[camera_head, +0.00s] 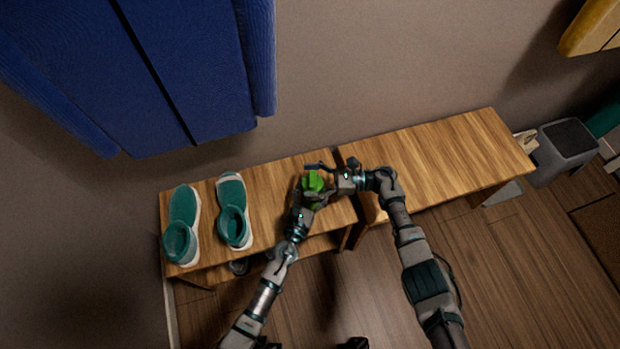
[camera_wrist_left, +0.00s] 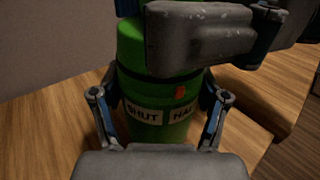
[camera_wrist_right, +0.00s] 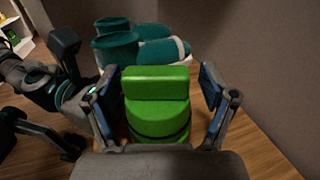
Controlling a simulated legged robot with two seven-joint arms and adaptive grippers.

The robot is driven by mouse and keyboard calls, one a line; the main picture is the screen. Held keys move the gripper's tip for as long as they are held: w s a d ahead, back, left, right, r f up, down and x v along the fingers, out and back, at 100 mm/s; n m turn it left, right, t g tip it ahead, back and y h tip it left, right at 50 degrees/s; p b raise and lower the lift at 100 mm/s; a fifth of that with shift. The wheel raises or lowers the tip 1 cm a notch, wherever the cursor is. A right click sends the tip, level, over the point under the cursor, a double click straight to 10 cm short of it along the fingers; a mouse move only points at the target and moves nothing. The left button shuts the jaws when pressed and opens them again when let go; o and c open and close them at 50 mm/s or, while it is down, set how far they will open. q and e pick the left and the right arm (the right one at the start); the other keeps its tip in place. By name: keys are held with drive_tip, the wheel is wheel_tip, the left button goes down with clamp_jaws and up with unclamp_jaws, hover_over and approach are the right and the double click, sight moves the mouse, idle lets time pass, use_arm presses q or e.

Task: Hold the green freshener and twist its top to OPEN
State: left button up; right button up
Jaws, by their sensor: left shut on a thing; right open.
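The green freshener (camera_head: 313,182) stands upright on the wooden bench. In the left wrist view its body (camera_wrist_left: 155,130) carries labels reading "SHUT" and "HAL…", with a small red mark above, between them and nearer the second. My left gripper (camera_wrist_left: 160,115) is shut on the body, one finger on each side. In the right wrist view the top (camera_wrist_right: 158,83) is a raised green block on a round cap. My right gripper (camera_wrist_right: 162,100) is open, its fingers on either side of the top with gaps. Further label text is hidden.
The right bench (camera_head: 440,160) is mostly clear. A grey stool (camera_head: 562,150) stands at far right.

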sight(317, 180)
drive_tip(key=shift+d, duration=0.1)
drive_tip(key=d, duration=0.7)
drive_tip(key=shift+w+d+f, duration=0.15)
drive_tip(key=shift+w+d, duration=0.1)
